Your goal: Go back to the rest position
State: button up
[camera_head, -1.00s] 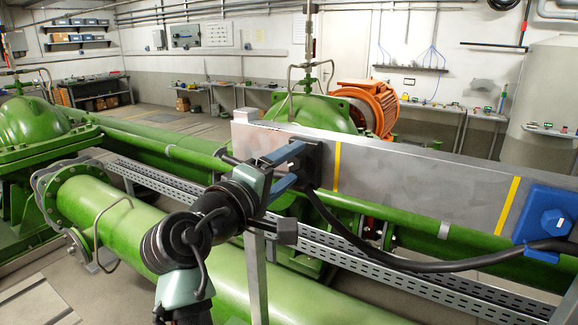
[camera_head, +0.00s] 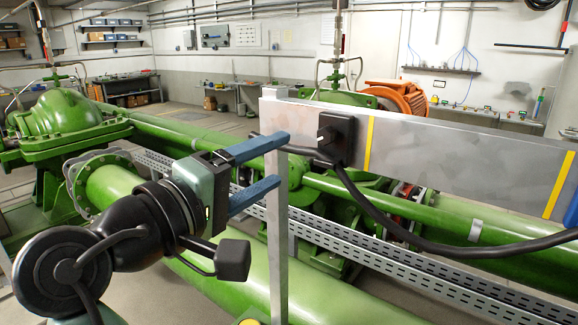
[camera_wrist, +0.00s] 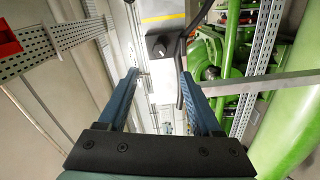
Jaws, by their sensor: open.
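My gripper (camera_head: 281,160) is open, with its two blue fingers apart and nothing between them. It is left of the grey metal panel and close to the upright post, clear of the black box (camera_head: 336,138) on the panel. The black box has a knob-like part on its front. In the wrist view, my gripper (camera_wrist: 160,74) also shows empty, and the black box (camera_wrist: 157,46) lies beyond the fingertips.
The grey panel (camera_head: 455,160) with yellow stripes stands on a metal post (camera_head: 278,240). A black cable (camera_head: 375,215) sags below it towards a blue box (camera_head: 572,212) at the right edge. Green pipes (camera_head: 225,270) and a perforated tray (camera_head: 385,260) run beneath.

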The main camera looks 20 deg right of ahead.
jog(key=shift+s+a, duration=0.25)
jog(key=shift+a, duration=0.05)
jog(key=s+a+r+m+t+y, duration=0.2)
jog(key=s+a+r+t+y, duration=0.2)
jog(key=s+r+t+y, duration=0.2)
jog(key=s+a+r+m+t+y+b, duration=0.1)
jog(key=s+a+r+m+t+y, duration=0.2)
jog(key=s+r+t+y, duration=0.4)
notch_tip(320, 180, up, 3)
jog(key=a+t+y, duration=0.1)
jog(key=t, duration=0.2)
jog(key=shift+f, duration=0.2)
